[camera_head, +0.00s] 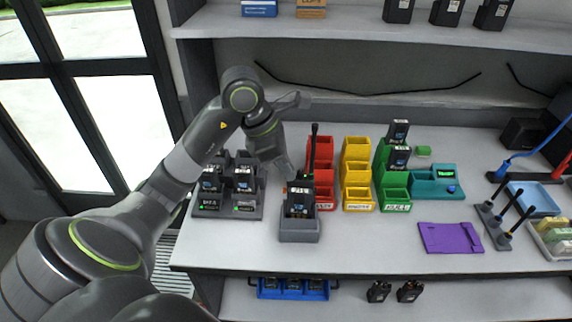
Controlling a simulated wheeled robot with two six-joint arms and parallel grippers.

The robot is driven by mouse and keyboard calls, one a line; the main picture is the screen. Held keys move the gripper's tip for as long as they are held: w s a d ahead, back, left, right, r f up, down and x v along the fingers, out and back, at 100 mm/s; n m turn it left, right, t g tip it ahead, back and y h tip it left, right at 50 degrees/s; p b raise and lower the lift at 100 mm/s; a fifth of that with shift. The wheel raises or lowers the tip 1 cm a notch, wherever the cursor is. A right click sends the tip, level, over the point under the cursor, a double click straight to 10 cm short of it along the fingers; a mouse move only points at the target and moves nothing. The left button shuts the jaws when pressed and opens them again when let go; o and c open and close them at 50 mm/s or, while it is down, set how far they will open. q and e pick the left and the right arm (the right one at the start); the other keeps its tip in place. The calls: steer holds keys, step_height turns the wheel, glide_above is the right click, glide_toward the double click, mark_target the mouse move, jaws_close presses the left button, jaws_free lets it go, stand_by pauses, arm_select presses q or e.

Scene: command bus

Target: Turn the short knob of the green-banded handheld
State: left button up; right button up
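A black handheld (299,205) with a tall antenna stands upright in a grey holder (299,233) near the table's front edge. Its knobs are hidden or too small to make out, and I cannot see a green band on it. My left gripper (293,178) reaches down from the upper left to the top of this handheld. Its fingertips are very close to the top; I cannot tell whether they touch or how far they are open. My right gripper is out of view.
Handhelds stand in a dark charger (226,212) at left. Red (325,190), yellow (357,195) and green bins (396,200) stand behind to the right; the green ones hold handhelds. A teal device (425,186) and purple tray (450,238) lie farther right. Table front beside the holder is clear.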

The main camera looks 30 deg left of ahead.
arm_select(q)
jaws_close()
steer(key=shift+w+m, duration=0.1)
steer(key=shift+m, duration=0.5)
steer(key=shift+r+m+g+p, duration=0.2)
steer(key=shift+m+g+p, duration=0.2)
steer(key=shift+p, duration=0.05)
steer(key=m+p, duration=0.2)
steer(key=p, duration=0.1)
steer(key=shift+w+a+r+g+h, duration=0.1)
steer(key=shift+r+g+h, duration=0.05)
steer(key=shift+g+h, duration=0.2)
steer(key=shift+f+m+p, duration=0.25)
steer(key=shift+m+p, duration=0.25)
steer(key=shift+p, duration=0.2)
steer(key=shift+f, duration=0.1)
